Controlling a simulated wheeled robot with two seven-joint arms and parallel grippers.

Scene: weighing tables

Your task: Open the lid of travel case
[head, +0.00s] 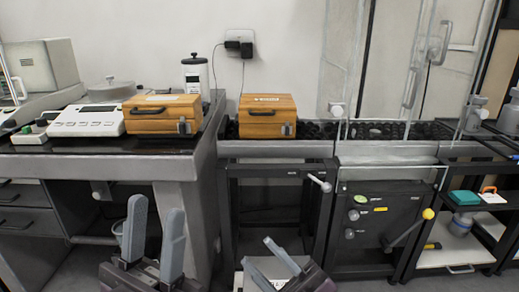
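Two closed wooden cases with orange-brown sides are in the head view; I cannot tell which is the travel case. One wooden case (162,115) has a dark handle on its front and a metal latch at its right corner, and sits on the left table. The other wooden case (267,117) sits on the roller conveyor, with a dark handle and a small latch. My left gripper (153,232) is open and empty, low in front of the left table. My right gripper (270,262) is low at the bottom centre, apart from both cases, and looks open and empty.
Glass panels (392,75) stand to the right. A black cart (462,228) is at far right.

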